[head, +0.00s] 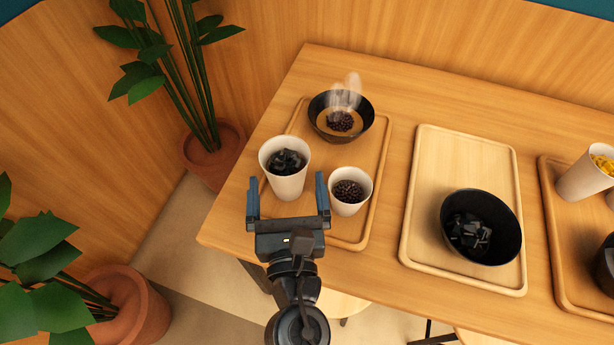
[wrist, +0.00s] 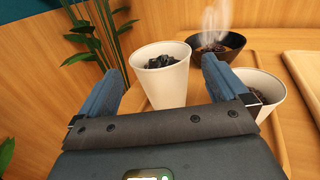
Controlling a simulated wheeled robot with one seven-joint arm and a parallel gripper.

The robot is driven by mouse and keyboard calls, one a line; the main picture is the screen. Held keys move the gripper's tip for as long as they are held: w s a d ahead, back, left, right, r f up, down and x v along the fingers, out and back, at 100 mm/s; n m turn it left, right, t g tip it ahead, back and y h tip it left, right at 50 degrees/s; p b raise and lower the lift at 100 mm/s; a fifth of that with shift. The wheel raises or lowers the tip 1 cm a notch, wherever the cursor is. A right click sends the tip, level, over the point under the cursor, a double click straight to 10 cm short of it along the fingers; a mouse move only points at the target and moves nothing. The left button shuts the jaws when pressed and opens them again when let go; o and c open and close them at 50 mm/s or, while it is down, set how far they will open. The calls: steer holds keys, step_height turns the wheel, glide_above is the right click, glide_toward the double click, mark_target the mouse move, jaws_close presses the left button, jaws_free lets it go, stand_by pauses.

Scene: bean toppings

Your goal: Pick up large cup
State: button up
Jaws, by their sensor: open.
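The large cup (head: 284,175) is white, upright and filled with black cubes. It stands at the left part of the left wooden tray (head: 381,178). In the wrist view the large cup (wrist: 163,84) appears ahead of and between the two fingers. My gripper (head: 287,196) is open and empty, its two fingers pointing toward the cup from the near side. In the wrist view my gripper (wrist: 160,85) frames the cup's lower part. I cannot tell whether a finger touches it.
A smaller white cup (head: 342,205) with dark beans stands close by the right finger. A steaming dark bowl (head: 366,112) sits behind. A middle tray (head: 427,155) holds a black bowl (head: 452,211). Potted plants (head: 205,166) stand left of the table.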

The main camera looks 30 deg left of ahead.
mark_target(284, 139)
steer(key=x, duration=0.7)
steer(key=shift+a+f, duration=0.1)
steer(key=shift+f, duration=0.2)
steer(key=shift+c, duration=0.4)
steer(key=c, duration=1.3)
